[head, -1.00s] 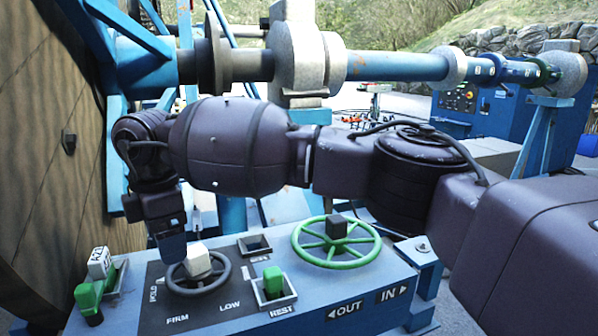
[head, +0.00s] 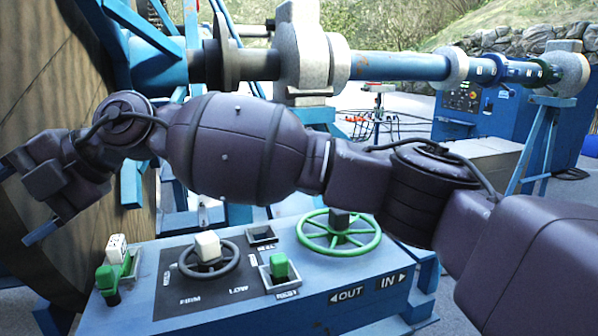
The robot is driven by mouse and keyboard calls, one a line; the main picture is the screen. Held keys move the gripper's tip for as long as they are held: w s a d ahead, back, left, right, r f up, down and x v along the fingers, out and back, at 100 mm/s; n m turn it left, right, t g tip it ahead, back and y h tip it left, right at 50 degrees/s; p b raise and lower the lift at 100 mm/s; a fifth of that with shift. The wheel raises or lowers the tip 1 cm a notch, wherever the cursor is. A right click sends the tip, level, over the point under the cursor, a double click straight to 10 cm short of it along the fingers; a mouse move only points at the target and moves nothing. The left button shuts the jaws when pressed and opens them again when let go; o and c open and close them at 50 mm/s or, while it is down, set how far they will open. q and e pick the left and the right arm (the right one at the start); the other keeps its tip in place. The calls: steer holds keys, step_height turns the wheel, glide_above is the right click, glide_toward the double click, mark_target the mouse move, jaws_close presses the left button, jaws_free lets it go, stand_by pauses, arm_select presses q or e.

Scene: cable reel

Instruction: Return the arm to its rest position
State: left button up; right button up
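My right arm comes in from the right and stretches across the view above the blue control box (head: 330,300). Its gripper (head: 24,203) is at the far left, in front of the wooden reel side (head: 30,90). Its two bluish fingers stand apart, with nothing seen between them. It is clear of the controls. The box carries a grey handwheel with a white knob (head: 208,245), a green handwheel (head: 338,245) with a dark knob, and a green switch (head: 279,265) in a slot by REST. My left gripper is not in view.
A blue shaft (head: 400,67) with grey collars runs behind my arm. A blue cabinet (head: 463,100) stands at the back right.

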steer(key=w+d+r+g+y, duration=0.1)
steer(key=w+d+r+y, duration=0.15)
steer(key=r+y, duration=0.5)
steer(key=w+d+f+m+t+y, duration=0.2)
steer(key=w+d+m+t+y, duration=0.4)
steer(key=w+d+m+t, duration=0.35)
steer(key=w+d+f+m+t+h, duration=0.4)
steer(key=d+f+m+t+h, duration=0.2)
steer(key=d+f+m+t, duration=0.3)
steer(key=w+d+f+m+t+h, duration=0.6)
steer(key=d+f+m, duration=0.3)
steer(key=d, duration=0.3)
steer(key=s+d+f+m+g+h, duration=0.1)
steer(key=s+d+f+m+h, duration=0.35)
steer(key=d+f, duration=0.6)
steer(key=s+d+f+m+g+h, duration=0.1)
steer(key=s+d+f+m+h, duration=0.2)
steer(key=s+d+f+h, duration=0.7)
steer(key=s+d+f+m+g, duration=0.1)
steer(key=s+d+f, duration=0.3)
steer(key=s+f, duration=0.4)
steer(key=s+d+f+m+g+y, duration=0.1)
steer(key=s+d+f+g, duration=0.2)
steer(key=s+f, duration=0.5)
step_height(320, 180, down, 4)
steer(key=shift+s+d+m+g+y, duration=0.2)
steer(key=shift+d+m+g+y, duration=0.15)
steer(key=shift+d+m, duration=0.1)
